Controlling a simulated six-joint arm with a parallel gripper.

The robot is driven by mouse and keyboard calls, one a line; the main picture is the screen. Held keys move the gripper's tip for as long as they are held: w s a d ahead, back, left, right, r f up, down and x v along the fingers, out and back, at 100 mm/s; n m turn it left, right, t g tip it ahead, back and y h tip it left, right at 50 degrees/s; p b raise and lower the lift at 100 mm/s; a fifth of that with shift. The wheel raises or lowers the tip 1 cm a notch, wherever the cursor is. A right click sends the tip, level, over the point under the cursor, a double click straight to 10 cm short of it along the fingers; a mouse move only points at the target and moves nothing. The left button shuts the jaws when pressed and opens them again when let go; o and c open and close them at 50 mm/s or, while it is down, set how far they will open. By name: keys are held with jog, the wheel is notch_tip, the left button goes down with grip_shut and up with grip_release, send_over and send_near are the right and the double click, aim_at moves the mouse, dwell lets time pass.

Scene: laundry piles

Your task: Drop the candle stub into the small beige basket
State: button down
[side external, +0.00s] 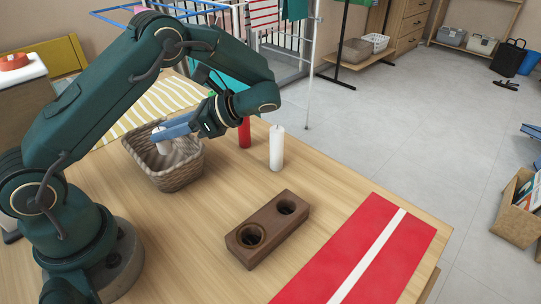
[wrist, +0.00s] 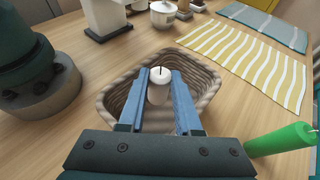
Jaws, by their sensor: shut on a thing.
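The candle stub (wrist: 158,90) is short and white with a dark wick. In the wrist view it is upright between the two blue fingers of my gripper (wrist: 160,78), which is shut on it. In the side view, my gripper (side external: 160,134) holds the stub (side external: 164,146) within the outline of the small beige basket (side external: 172,181), at about rim height. The woven basket also shows in the wrist view (wrist: 114,95), surrounding the stub and fingertips. Whether the stub touches the basket floor cannot be told.
A white candle (side external: 276,148) and a red candle (side external: 244,132) stand right of the basket. A green candle (wrist: 282,142) shows at the wrist view's right. A wooden two-hole holder (side external: 267,229) and a red-and-white runner (side external: 385,245) lie nearer. A yellow striped cloth (wrist: 250,58) lies behind.

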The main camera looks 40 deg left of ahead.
jog(key=shift+f, duration=0.3)
jog(key=c, duration=0.5)
grip_release()
jog(key=shift+r, duration=0.1)
